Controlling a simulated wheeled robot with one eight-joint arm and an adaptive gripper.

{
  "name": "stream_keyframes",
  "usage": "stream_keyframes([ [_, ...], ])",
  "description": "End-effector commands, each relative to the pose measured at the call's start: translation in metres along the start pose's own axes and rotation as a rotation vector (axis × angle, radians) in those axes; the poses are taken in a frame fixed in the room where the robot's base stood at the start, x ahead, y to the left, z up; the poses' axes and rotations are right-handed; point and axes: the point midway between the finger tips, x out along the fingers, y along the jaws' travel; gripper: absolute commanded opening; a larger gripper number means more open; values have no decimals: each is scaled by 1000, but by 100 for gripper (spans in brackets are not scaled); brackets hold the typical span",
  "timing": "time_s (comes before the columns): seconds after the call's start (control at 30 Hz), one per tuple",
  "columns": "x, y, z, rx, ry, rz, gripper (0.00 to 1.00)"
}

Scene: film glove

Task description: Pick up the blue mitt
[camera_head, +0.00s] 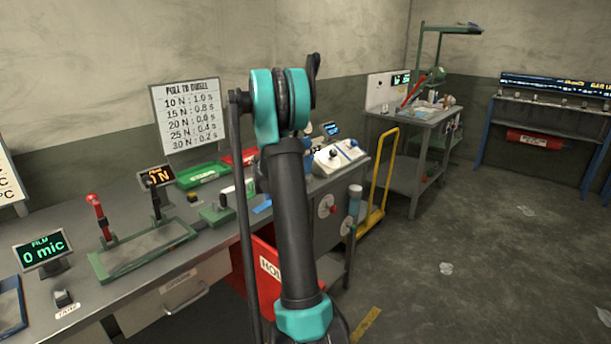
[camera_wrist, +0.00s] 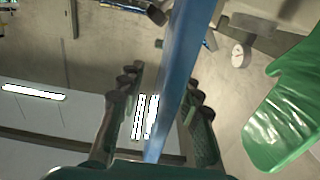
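In the wrist view, my gripper (camera_wrist: 160,80) has its two dark fingers spread apart. A long, straight-edged blue strip (camera_wrist: 176,75) runs between the fingers, close to the right one with a clear gap to the left one. I cannot tell whether it is the blue mitt seen edge-on or something else. A shiny green, mitt-like thing (camera_wrist: 285,110) is at the right of that view, apart from the fingers. In the head view, my arm hides the gripper. A small blue patch (camera_head: 262,206) lies on the bench beside my arm; its shape is unclear.
The bench (camera_head: 225,240) holds a green tray (camera_head: 202,173), a lever stand (camera_head: 145,250) and displays. A red bin (camera_head: 266,272) is below its edge. A yellow trolley frame (camera_head: 385,175) and a grey cart (camera_head: 405,120) stand behind. The floor at right is mostly clear.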

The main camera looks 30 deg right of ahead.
Motion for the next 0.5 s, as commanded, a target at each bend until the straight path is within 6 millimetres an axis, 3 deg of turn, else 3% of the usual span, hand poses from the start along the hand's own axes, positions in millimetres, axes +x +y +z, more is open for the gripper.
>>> stream_keyframes([
  [0.2, 1, 0, 0, 0, 0, -1, 34],
  [0.5, 1, 0, 0, 0, 0, 0, 0],
])
